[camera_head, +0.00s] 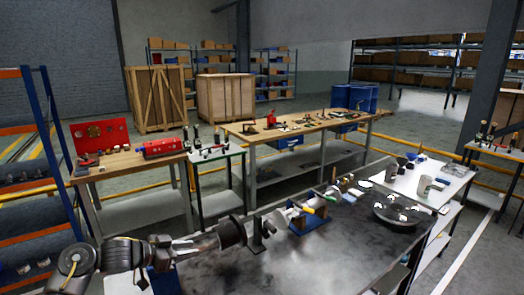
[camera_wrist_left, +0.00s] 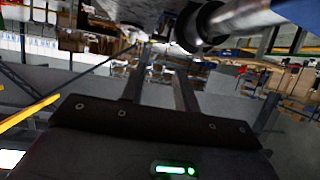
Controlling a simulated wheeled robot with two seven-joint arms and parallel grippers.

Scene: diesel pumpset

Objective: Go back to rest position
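My left arm (camera_head: 115,253) comes in from the lower left in the head view and ends by the left end of the dark workbench (camera_head: 330,255). In the left wrist view my left gripper (camera_wrist_left: 160,68) shows two grey fingers standing apart, with nothing seen between them. A metal shaft (camera_wrist_left: 250,20) and a dark round part (camera_wrist_left: 203,27) pass above and right of the fingers. In the head view the shaft (camera_head: 195,245) and its dark cylinder (camera_head: 231,233) partly overlap the end of my arm; whether they touch is unclear. My right gripper is not seen.
Pump parts and a dark disc (camera_head: 403,208) stand on the workbench. A blue-orange rack (camera_head: 45,130) is at the left. Wooden tables with tools (camera_head: 290,128) and wooden crates (camera_head: 225,97) stand farther back. Grey floor lies between the tables.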

